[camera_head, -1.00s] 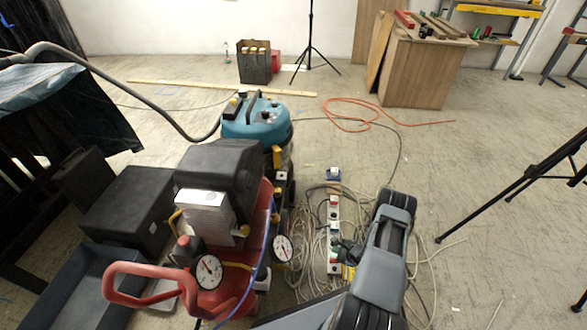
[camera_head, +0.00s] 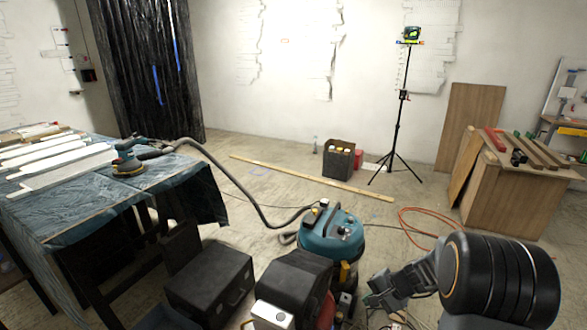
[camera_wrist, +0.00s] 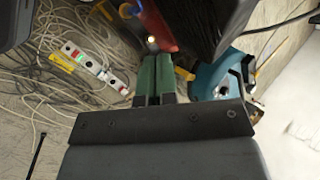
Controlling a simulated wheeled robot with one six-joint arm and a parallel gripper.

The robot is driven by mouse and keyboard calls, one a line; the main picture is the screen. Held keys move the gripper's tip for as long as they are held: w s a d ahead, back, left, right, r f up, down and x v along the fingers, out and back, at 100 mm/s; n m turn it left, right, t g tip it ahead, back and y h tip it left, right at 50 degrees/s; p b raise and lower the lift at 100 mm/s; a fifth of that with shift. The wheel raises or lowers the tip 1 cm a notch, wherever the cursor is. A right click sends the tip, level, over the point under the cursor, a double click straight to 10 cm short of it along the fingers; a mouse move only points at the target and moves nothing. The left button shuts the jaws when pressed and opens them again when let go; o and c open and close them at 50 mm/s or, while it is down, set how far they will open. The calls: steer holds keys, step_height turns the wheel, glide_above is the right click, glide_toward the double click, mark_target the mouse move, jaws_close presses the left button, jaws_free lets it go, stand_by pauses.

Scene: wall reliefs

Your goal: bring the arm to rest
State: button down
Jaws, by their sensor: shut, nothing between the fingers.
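My arm shows at the lower right of the head view, with a thick black ribbed joint closest to the camera. My gripper (camera_head: 372,299) is at its far end, small and partly dark against the cables. In the wrist view my gripper (camera_wrist: 154,62) shows two green fingers side by side, pressed together with nothing between them. The fingers point towards the red compressor (camera_wrist: 158,25), whose dark top is at the upper middle. I cannot tell the exact gap between fingertips and compressor.
A teal vacuum (camera_head: 333,240) stands beside the compressor's black cover (camera_head: 294,280). Cables and a power strip (camera_wrist: 95,66) lie on the floor. A covered table (camera_head: 190,187) is at left, a wooden cabinet (camera_head: 505,205) at right. A tripod (camera_head: 397,130) stands behind.

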steer(key=s+a+r+n+h+p, duration=0.1)
steer(key=s+r+p, duration=0.4)
steer(key=r, duration=0.5)
steer(key=s+a+r+n+h+p, duration=0.2)
steer(key=s+r+n+p, duration=0.3)
steer(key=r, duration=0.6)
steer(key=s+a+r+n+h+p, duration=0.2)
steer(key=s+r+p, duration=0.3)
steer(key=r, duration=0.6)
steer(key=shift+s+r+n+t+h, duration=0.15)
steer(key=shift+s+n+t+h, duration=0.15)
steer(key=shift+s+n+h, duration=0.45)
steer(key=shift+a, duration=0.1)
